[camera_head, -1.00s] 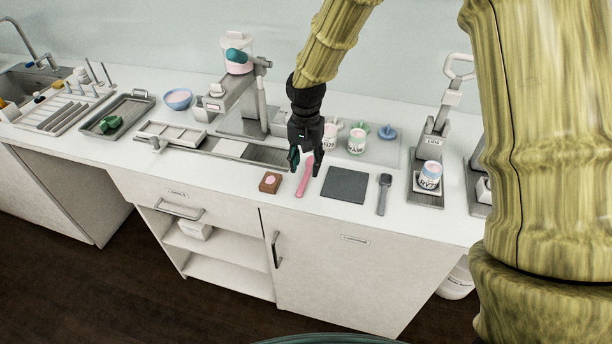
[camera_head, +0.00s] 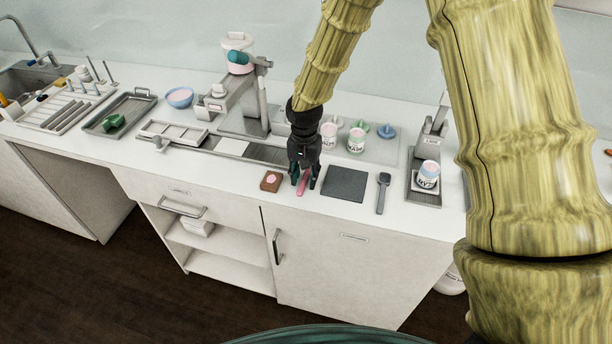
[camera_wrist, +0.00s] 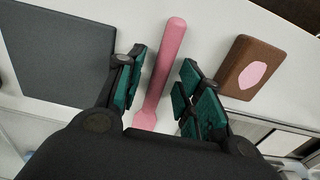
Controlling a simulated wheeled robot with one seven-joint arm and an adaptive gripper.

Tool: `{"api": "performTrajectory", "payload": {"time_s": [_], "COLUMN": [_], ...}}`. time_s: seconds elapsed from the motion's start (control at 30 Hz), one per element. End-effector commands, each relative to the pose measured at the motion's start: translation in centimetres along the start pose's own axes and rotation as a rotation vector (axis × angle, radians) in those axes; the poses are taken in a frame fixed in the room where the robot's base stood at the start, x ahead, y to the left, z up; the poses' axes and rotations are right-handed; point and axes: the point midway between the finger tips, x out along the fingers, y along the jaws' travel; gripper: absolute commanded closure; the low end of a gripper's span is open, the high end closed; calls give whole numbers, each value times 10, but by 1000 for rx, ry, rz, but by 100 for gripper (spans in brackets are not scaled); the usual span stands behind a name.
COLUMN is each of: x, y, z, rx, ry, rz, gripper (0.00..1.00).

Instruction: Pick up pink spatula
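The pink spatula (camera_wrist: 160,75) lies on the white counter between the dark square mat and the small brown block. In the head view only part of the spatula (camera_head: 302,184) shows, as my gripper covers the rest. My gripper (camera_head: 305,180) points down over it. In the wrist view my gripper (camera_wrist: 160,85) is open, with its teal-padded fingers on either side of the spatula's shaft. A gap shows between the spatula and each finger. The spatula's lower end is partly hidden behind the gripper body.
The brown block (camera_head: 271,181) with a pink patch lies close to the left, and the dark mat (camera_head: 345,184) close to the right. A dark grey spoon-like tool (camera_head: 383,192) lies beyond the mat. Jars (camera_head: 356,140) stand behind. The counter's front edge is near.

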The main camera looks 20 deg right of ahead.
Motion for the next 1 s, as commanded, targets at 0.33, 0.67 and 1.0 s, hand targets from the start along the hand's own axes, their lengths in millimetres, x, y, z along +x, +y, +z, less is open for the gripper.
{"api": "performTrajectory", "payload": {"time_s": [0.33, 0.67, 1.0], "x": [0, -6, -34], "y": [0, 0, -4], "z": [0, 0, 13], "rx": [0, 0, -3], "ry": [0, 1, 1], "rz": [0, 0, 1], "gripper": [100, 100, 100]}}
